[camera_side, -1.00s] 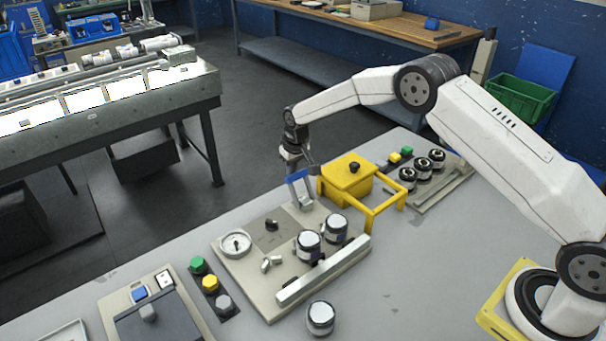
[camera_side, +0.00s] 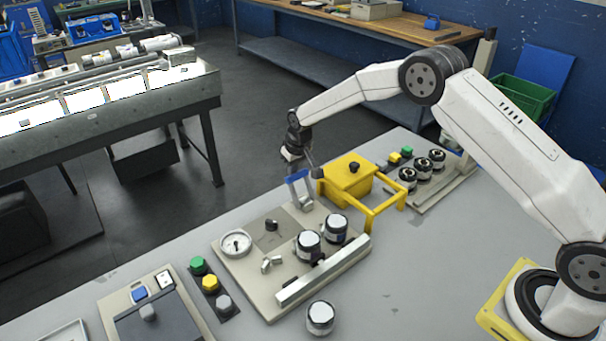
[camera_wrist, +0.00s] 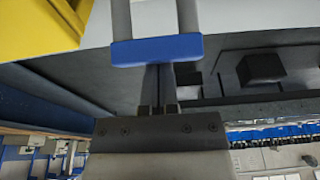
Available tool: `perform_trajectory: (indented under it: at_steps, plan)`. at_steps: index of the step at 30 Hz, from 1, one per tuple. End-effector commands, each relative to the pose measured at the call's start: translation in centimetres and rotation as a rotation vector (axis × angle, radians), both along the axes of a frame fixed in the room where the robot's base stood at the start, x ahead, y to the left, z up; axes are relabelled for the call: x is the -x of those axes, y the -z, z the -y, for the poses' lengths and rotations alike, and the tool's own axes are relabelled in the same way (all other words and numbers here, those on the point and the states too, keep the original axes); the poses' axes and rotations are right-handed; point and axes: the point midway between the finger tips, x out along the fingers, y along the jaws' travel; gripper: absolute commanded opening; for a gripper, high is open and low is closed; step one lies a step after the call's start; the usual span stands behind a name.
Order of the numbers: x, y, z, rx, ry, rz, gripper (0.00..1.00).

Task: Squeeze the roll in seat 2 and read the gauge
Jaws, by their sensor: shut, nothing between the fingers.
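The beige plate (camera_side: 248,262) carries a round white dial gauge (camera_side: 236,243), a dark knob (camera_side: 271,226) and two white-topped dark rolls, one nearer the middle (camera_side: 308,243) and one behind it (camera_side: 336,228). I cannot tell which seat is seat 2, nor read the gauge's value. A lever with a blue grip (camera_side: 298,177) stands at the plate's far corner; the grip also shows in the wrist view (camera_wrist: 157,50). My gripper (camera_wrist: 158,92) is shut and empty, its fingers close to the blue grip; contact is unclear.
A yellow box (camera_side: 347,178) with a yellow frame (camera_side: 378,212) stands right of the lever. A loose roll (camera_side: 320,317) stands in front of the plate. Green, yellow and grey buttons (camera_side: 210,284) lie at left. Several rolls stand in a rack (camera_side: 424,170) behind.

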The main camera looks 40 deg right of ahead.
Motion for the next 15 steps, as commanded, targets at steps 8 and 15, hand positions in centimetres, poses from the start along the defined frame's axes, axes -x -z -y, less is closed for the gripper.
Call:
perform_trajectory:
  at_steps: [8, 15]
  plan:
    - [0.32, -0.11, 0.0, 0.0, 0.0, 0.023, 0.0]
    - [0.84, -0.35, 0.01, 0.001, -0.001, 0.072, 0.0]
